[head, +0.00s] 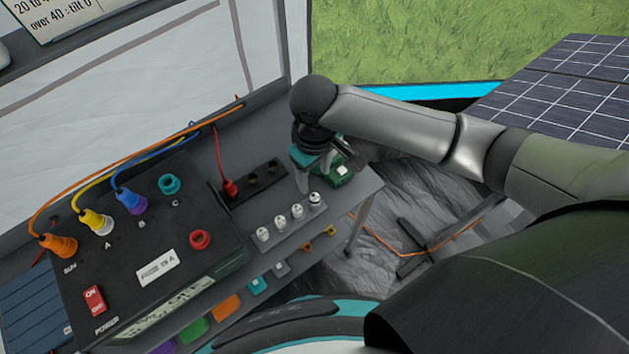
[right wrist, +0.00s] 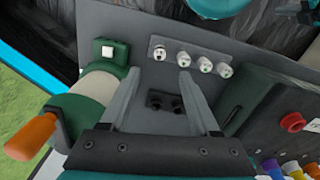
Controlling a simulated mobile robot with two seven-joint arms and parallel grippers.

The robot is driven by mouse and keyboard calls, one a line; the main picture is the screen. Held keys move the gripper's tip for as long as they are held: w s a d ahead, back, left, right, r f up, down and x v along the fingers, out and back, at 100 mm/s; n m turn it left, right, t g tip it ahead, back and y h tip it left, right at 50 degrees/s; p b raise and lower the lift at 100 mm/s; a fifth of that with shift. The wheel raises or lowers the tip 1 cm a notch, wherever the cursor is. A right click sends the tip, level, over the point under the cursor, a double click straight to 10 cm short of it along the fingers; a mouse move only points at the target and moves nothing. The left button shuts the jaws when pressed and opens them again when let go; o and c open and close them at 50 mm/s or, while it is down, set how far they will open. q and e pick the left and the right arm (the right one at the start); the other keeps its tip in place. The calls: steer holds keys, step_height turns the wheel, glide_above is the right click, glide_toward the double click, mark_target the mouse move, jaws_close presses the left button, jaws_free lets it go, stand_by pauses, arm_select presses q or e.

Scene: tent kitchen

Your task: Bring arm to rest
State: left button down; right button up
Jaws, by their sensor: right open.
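My right gripper (head: 312,172) hangs over the right end of the grey shelf, its arm coming in from the right. In the right wrist view its two fingers (right wrist: 157,95) are apart with nothing between them. Below them lies a black block with dark round sockets (right wrist: 165,102), which also shows in the head view (head: 256,181). A green and cream device with a white button (right wrist: 100,85) is beside the fingers; in the head view it is partly hidden behind the gripper (head: 342,170). My left gripper is not in view.
A black power box (head: 150,250) with coloured plugs stands left on the shelf. A strip with several white-topped pieces (head: 289,222) lies near the shelf's front edge. Coloured tags hang along that edge. Solar panels (head: 570,95) are at right. An orange cable crosses the ground.

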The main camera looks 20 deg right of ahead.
step_height(320, 180, up, 6)
steer(key=shift+f+p, duration=0.25)
steer(key=shift+p, duration=0.25)
